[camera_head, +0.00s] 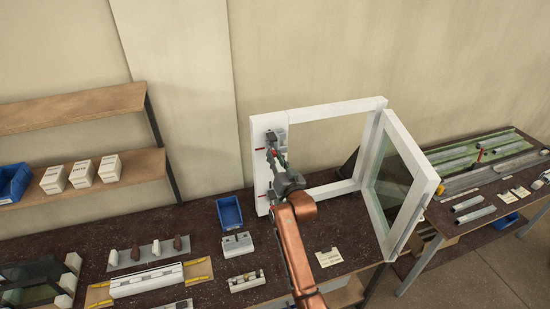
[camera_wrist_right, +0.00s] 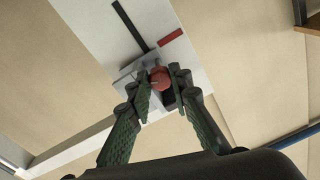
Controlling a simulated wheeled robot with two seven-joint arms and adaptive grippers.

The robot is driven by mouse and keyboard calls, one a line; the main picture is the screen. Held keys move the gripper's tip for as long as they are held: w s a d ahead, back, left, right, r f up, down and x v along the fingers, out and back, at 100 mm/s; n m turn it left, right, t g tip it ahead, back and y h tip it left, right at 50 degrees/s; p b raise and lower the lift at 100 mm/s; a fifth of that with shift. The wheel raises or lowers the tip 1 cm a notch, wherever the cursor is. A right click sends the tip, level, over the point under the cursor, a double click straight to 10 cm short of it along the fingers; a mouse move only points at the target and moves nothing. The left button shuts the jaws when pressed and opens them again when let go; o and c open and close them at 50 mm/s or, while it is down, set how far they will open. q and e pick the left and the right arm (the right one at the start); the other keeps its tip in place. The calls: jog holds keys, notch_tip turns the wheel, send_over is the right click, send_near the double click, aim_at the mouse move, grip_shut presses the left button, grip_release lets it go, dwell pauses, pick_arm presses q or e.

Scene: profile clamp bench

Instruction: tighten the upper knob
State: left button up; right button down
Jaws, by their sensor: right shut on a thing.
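A white window frame (camera_head: 333,105) stands on the dark bench, with grey clamp hardware at the upper part of its left post. My right gripper (camera_head: 275,155) is at this post. In the right wrist view, its green-padded fingers (camera_wrist_right: 162,88) are shut on a round red knob (camera_wrist_right: 160,76). The knob sits on a grey metal clamp bracket (camera_wrist_right: 135,72) on the white post (camera_wrist_right: 95,20). A dark slot and a red mark (camera_wrist_right: 171,38) show on the post beyond the bracket. In the head view my gripper and arm mostly hide the knob. My left gripper is not in view.
A glazed sash (camera_head: 432,180) stands swung open at the right of the frame. A blue bin (camera_head: 229,212), small grey blocks (camera_head: 237,245) and a card (camera_head: 328,258) lie on the bench. A shelf with white boxes (camera_head: 82,173) is at the left.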

jog(key=c, duration=1.7)
grip_release()
jog(key=shift+c, duration=0.2)
